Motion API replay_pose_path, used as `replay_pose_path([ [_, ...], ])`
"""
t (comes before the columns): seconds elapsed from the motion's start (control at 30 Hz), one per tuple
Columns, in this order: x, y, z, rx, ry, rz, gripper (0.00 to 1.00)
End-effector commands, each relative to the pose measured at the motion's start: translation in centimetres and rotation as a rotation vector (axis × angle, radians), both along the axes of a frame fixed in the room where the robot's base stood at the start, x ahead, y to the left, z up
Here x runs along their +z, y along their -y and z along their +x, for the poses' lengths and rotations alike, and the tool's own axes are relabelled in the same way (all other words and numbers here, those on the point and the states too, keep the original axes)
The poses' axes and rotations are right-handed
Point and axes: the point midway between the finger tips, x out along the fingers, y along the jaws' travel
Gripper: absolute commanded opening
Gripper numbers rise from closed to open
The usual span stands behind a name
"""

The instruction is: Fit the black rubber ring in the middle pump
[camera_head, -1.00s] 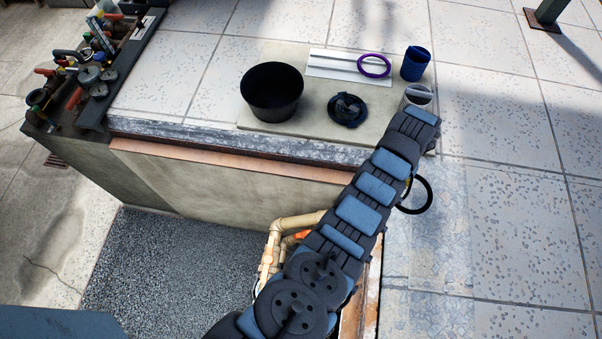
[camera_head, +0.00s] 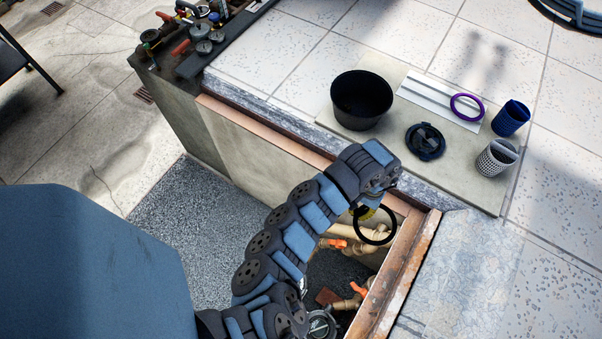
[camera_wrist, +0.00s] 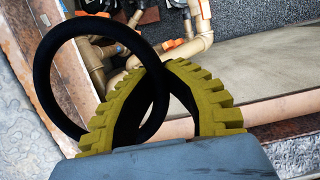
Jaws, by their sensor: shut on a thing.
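The black rubber ring (camera_head: 373,224) hangs from my gripper (camera_head: 362,211) over the edge of the pit. In the wrist view the ring (camera_wrist: 42,88) is a large black loop. My gripper's yellow toothed fingers (camera_wrist: 150,75) are shut on the ring's right side, and most of the ring sticks out to the left. Below it are beige pipes with orange valve handles (camera_head: 358,288). A round dark part with a clear-looking top (camera_head: 321,325) shows at the bottom beside my arm; I cannot tell if it is a pump. The middle pump is not clearly visible.
The rusty pit rim (camera_head: 402,270) is close to the ring. Tools (camera_head: 200,32) lie at the upper left.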

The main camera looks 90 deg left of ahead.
Motion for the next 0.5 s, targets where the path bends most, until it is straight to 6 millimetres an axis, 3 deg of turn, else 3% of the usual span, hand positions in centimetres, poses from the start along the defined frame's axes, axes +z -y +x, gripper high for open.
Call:
replay_pose_path([
  [0.1, -0.1, 0.6, -3.4, -0.03, -0.006, 0.001, 0.0],
  [0.27, 0.0, 2.3, -7.2, -0.095, -0.005, 0.0, 0.0],
  [0.5, 0.0, 6.4, -12.2, -0.221, -0.003, -0.003, 0.0],
])
